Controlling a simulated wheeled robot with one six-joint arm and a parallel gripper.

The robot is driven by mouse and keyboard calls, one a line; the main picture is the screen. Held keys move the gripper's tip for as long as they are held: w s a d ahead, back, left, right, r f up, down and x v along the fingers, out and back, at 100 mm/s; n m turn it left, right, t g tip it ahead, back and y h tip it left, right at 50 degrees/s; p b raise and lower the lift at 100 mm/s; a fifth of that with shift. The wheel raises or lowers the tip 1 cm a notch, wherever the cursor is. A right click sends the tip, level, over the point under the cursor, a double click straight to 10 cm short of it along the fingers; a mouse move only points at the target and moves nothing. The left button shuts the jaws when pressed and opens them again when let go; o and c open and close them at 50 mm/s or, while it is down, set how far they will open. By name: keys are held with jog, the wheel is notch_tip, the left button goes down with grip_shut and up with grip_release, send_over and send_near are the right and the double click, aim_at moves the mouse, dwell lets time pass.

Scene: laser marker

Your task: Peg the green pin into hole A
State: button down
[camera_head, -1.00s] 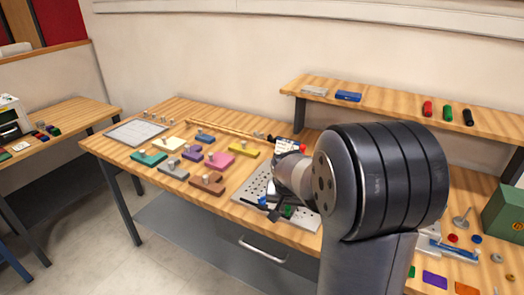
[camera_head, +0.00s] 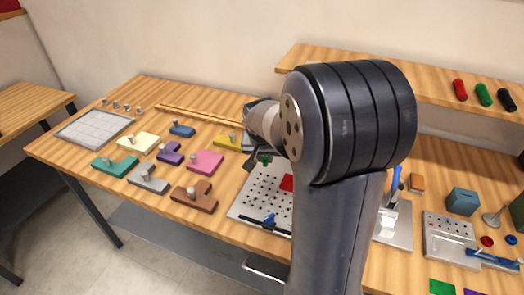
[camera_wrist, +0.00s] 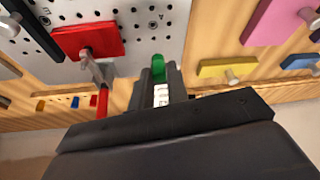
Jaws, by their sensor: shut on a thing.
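The green pin (camera_head: 265,158) is held in my gripper (camera_head: 258,164), upper end of the perforated plate in the head view. In the wrist view the green pin (camera_wrist: 158,68) sticks out between the dark fingers of my gripper (camera_wrist: 160,88), which are shut on it. Behind it lies the grey perforated plate (camera_wrist: 140,22), also seen in the head view (camera_head: 252,203). The pin looks apart from the plate's surface. My arm hides part of the plate in the head view.
A red piece (camera_wrist: 72,40) lies on the plate under a clamp (camera_wrist: 100,74) with a red handle. Knobbed blocks, such as the brown one (camera_head: 190,195) and pink one (camera_head: 206,161), stand left. A holed grey block (camera_head: 440,252) stands right. A shelf (camera_head: 425,83) runs along the back.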

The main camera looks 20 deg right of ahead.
jog(key=shift+f+b, duration=2.1)
jog(key=shift+f, duration=0.8)
jog(key=shift+f+b, duration=0.55)
jog(key=shift+b, duration=0.05)
jog(key=c, duration=1.3)
grip_release()
jog(key=v, duration=1)
jog(key=shift+r, duration=0.4)
jog(key=shift+s+a, duration=0.1)
